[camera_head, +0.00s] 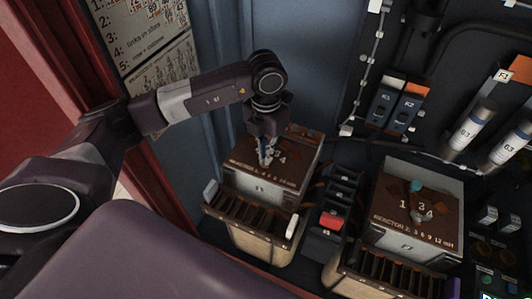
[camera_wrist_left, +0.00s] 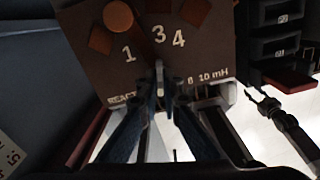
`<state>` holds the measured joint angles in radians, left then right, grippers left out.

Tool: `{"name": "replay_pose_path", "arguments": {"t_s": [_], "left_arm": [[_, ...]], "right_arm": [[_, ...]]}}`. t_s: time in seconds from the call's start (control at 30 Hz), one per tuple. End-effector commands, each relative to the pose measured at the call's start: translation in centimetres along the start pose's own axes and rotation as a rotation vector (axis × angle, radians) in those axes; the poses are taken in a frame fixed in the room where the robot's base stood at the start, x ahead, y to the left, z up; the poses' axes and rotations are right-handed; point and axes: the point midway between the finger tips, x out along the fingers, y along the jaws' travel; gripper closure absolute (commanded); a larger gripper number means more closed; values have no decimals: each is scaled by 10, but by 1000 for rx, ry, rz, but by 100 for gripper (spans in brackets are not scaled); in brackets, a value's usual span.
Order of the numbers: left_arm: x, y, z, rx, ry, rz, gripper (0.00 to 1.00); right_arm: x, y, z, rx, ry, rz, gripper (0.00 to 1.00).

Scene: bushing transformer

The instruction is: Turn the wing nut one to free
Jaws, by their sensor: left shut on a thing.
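My left gripper (camera_head: 266,158) reaches down from above onto the brown top of the left reactor box (camera_head: 245,163). In the left wrist view its two fingers (camera_wrist_left: 160,88) are closed on a small pale upright piece (camera_wrist_left: 160,73), which looks like the wing nut. The piece stands at the top's front edge, below the numbers 3 and 4. The number 1 shows to its left; a 2 is not visible, perhaps hidden. The fingers cover most of the piece, so its angle is hard to tell.
A second reactor box (camera_head: 450,190) with a teal knob (camera_head: 417,186) stands to the right. Between them is a dark stack of modules with a red block (camera_head: 331,221). A slotted tray (camera_head: 250,215) lies in front of the left box. A blue-grey cabinet wall (camera_head: 310,60) rises behind.

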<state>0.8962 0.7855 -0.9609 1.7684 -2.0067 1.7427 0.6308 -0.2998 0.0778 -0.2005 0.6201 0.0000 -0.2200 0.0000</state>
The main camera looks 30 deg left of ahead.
Motion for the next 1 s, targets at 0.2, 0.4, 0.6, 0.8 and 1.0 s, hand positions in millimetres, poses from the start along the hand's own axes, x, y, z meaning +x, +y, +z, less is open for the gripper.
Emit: {"name": "replay_pose_path", "arguments": {"t_s": [0.2,0.4,0.6,0.8,1.0], "left_arm": [[-2,1,1,-8,-3,1,100],[-2,1,1,-7,-3,1,93],[-1,1,1,-5,-2,1,77],[-1,0,0,-5,-1,0,77],[-18,0,2,-4,-6,-1,77]], "right_arm": [[0,0,0,0,0,0,60],[0,1,0,0,0,1,60],[0,2,0,-1,-1,2,60],[0,5,1,-2,-2,5,60],[0,4,1,-1,-1,5,60]]}}
